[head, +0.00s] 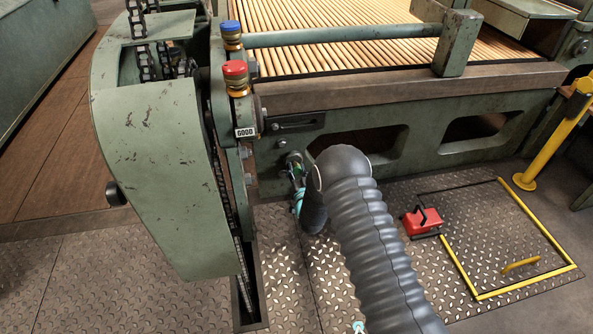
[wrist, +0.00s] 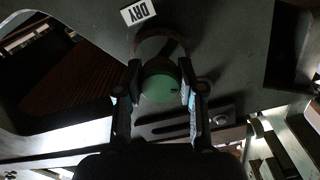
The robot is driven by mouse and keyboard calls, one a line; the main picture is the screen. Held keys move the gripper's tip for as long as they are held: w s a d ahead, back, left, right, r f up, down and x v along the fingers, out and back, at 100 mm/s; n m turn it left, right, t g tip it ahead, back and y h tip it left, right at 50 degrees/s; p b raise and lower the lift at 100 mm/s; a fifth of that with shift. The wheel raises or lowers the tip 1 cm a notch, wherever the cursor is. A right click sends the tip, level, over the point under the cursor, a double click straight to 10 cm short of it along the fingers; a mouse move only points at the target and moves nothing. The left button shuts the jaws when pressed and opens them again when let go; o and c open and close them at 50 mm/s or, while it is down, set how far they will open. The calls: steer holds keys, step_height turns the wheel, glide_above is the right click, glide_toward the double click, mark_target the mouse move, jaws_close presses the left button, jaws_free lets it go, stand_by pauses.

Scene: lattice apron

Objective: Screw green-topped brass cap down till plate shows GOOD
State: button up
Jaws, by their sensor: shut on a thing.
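The green-topped cap (wrist: 160,84) is between my gripper's two fingers (wrist: 160,70) in the wrist view, and they are shut on it. A brownish, curved rim shows just beyond the cap. A small white plate (wrist: 138,12) beside it reads DRY. In the head view my gripper (head: 297,184) is at the side of the green machine frame, partly hidden by my dark arm. The cap cannot be made out clearly there.
A red-topped brass cap (head: 235,78) and a blue-topped one (head: 231,36) stand higher on the frame. A red pedal box (head: 421,220) is on the floor, right of my arm.

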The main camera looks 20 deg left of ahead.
steer(key=m, duration=0.4)
steer(key=shift+m, duration=0.4)
steer(key=m, duration=0.4)
steer(key=shift+m, duration=0.3)
steer(key=m, duration=0.4)
steer(key=shift+d+m, duration=0.1)
steer(key=shift+m, duration=2.1)
steer(key=o, duration=1.2)
steer(key=shift+w+d, duration=0.1)
steer(key=shift+c, duration=0.2)
